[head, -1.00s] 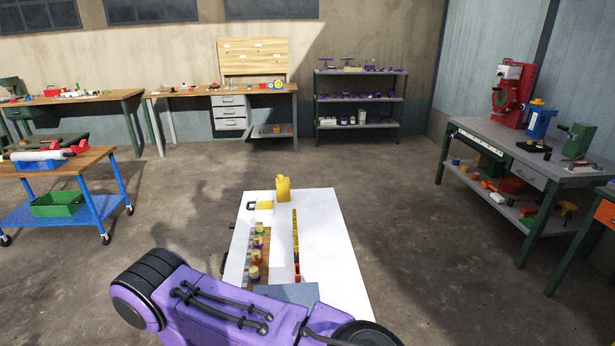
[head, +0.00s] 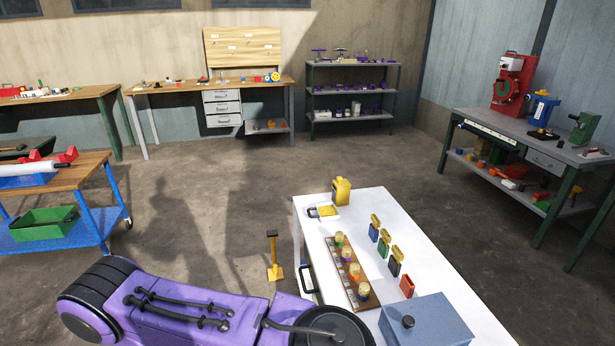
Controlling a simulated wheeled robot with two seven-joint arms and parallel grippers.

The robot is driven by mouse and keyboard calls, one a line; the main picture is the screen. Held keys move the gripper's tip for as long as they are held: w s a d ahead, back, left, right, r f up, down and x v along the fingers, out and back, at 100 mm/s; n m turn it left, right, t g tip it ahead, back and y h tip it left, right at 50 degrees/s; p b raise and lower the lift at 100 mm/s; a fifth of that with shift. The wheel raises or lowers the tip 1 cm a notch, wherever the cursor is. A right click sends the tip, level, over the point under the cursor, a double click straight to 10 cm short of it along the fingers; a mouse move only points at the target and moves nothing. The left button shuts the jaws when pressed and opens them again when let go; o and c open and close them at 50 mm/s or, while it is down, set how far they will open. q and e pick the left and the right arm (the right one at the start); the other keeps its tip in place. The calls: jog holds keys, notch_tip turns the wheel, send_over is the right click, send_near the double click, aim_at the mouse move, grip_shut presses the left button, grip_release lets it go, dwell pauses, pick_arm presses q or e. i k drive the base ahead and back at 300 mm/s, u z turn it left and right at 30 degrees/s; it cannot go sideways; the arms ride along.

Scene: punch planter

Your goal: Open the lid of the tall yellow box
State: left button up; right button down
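The tall yellow box (head: 341,192) stands upright at the far left part of the white table (head: 400,218) in the head view. It is small in the picture, and I cannot tell how its lid sits. A purple and black link of my arm crosses the bottom left of the view. It is well short of the yellow box in the picture, and no gripper fingers show.
A wooden rack (head: 352,287) holds several yellow-topped jars. Several coloured tags stand beside it. A blue-grey box (head: 428,322) stands at the near end. A yellow stand (head: 274,272) is on the floor left of the table.

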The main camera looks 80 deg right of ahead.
aim_at(340, 182)
jog(key=i, duration=0.2)
jog(key=z, duration=1.25)
jog(key=i, duration=1.95)
jog(key=z, duration=0.95)
jog(key=i, duration=1.1)
jog(key=z, duration=0.8)
